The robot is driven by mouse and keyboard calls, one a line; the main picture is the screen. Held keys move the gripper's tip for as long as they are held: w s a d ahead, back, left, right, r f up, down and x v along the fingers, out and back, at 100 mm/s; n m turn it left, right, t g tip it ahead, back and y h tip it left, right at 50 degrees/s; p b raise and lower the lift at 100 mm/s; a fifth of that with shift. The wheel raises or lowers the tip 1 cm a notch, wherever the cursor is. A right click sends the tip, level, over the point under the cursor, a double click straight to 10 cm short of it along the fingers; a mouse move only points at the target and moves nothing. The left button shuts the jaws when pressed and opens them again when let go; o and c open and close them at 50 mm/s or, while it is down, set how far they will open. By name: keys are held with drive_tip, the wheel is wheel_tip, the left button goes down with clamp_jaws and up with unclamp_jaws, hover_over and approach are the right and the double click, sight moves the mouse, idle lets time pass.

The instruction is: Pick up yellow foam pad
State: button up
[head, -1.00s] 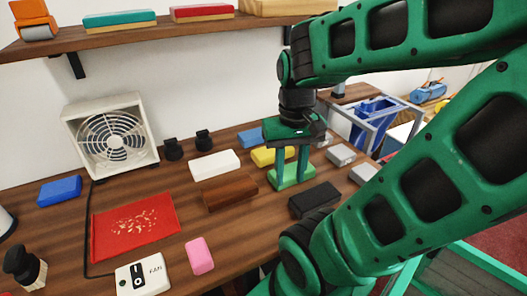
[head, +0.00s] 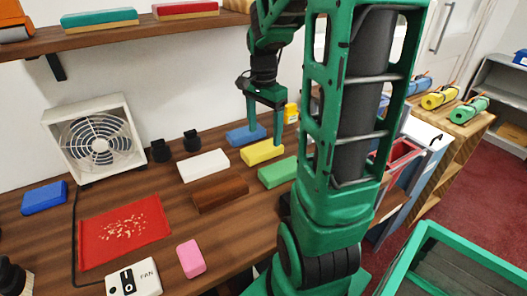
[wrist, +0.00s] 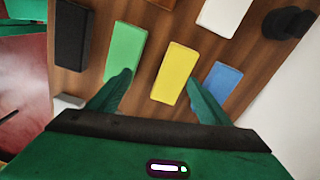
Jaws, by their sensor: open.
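The yellow foam pad (head: 262,152) lies flat on the wooden counter, between the blue pad (head: 246,135) and the green pad (head: 278,172). It also shows in the wrist view (wrist: 175,73), near the middle. My gripper (head: 264,142) is open, its green fingers pointing down at the yellow pad. In the wrist view my gripper (wrist: 160,88) has one finger by the green pad (wrist: 126,50) and the other by the blue pad (wrist: 222,83), with the yellow pad in the gap between them. I cannot tell the exact height of the fingertips. Nothing is held.
A white pad (head: 203,165) and a brown block (head: 220,194) lie left of the yellow pad. A black block (wrist: 72,34) lies beyond the green pad. A fan (head: 95,140), a red mat (head: 95,235) and a pink pad (head: 191,258) are farther left. A shelf (head: 110,33) hangs above.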

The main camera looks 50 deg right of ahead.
sight(263, 148)
drive_tip(key=w+d+m, duration=0.1)
drive_tip(key=w+d+f+m, duration=0.1)
drive_tip(key=w, duration=0.1)
drive_tip(key=shift+d+f, duration=0.15)
drive_tip(key=shift+f, duration=0.05)
drive_tip(key=shift+w+f+m, duration=0.1)
drive_tip(key=shift+f+m, duration=0.1)
drive_tip(key=shift+m, duration=0.1)
drive_tip(key=shift+d+f, duration=0.1)
drive_tip(key=shift+f, duration=3.45)
drive_tip(key=shift+c, duration=0.4)
drive_tip(key=c, duration=1)
drive_tip(key=shift+c, duration=0.2)
